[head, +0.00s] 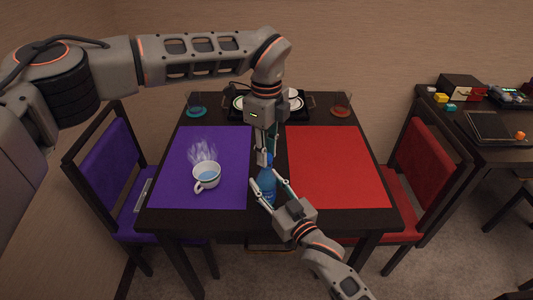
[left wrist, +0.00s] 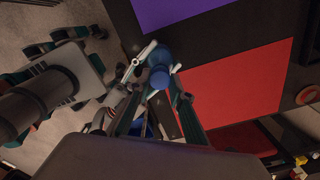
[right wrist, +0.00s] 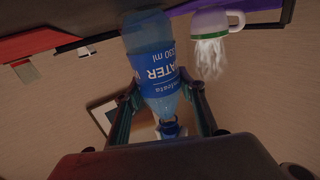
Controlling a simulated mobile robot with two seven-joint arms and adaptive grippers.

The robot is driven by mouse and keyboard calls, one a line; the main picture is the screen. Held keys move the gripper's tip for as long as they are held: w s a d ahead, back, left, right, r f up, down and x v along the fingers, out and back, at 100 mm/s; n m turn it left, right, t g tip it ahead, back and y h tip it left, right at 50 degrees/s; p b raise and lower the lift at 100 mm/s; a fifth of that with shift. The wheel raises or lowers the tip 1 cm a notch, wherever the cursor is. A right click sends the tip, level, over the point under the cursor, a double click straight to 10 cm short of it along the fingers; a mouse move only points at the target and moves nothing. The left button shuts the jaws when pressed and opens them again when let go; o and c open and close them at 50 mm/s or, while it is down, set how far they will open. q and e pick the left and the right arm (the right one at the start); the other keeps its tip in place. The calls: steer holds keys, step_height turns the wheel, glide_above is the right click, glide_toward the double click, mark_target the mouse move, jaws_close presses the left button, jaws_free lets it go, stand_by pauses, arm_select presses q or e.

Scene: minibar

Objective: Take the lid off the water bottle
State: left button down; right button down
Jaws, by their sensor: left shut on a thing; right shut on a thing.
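The blue water bottle (head: 267,187) stands upright near the table's front middle, between the purple and red mats. My right gripper (head: 268,190) is shut around its body from the front. The right wrist view shows the labelled bottle (right wrist: 155,65) upside down, its neck towards the picture's bottom. My left gripper (head: 264,158) points down from above and is shut on the blue lid (head: 268,160) at the bottle's top. The left wrist view shows the round lid (left wrist: 160,78) between the left fingertips. I cannot tell whether the lid still touches the neck.
A steaming white cup (head: 206,176) stands on the purple mat (head: 232,145), left of the bottle. The red mat (head: 335,165) is clear. A black tray (head: 312,100) with dishes and two glasses are at the back. Chairs flank the table.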

arm_select(q)
steer(key=shift+r, duration=0.5)
steer(key=shift+r, duration=0.1)
steer(key=shift+r, duration=1.9)
arm_select(e)
steer(key=c, duration=1.2)
jaws_free()
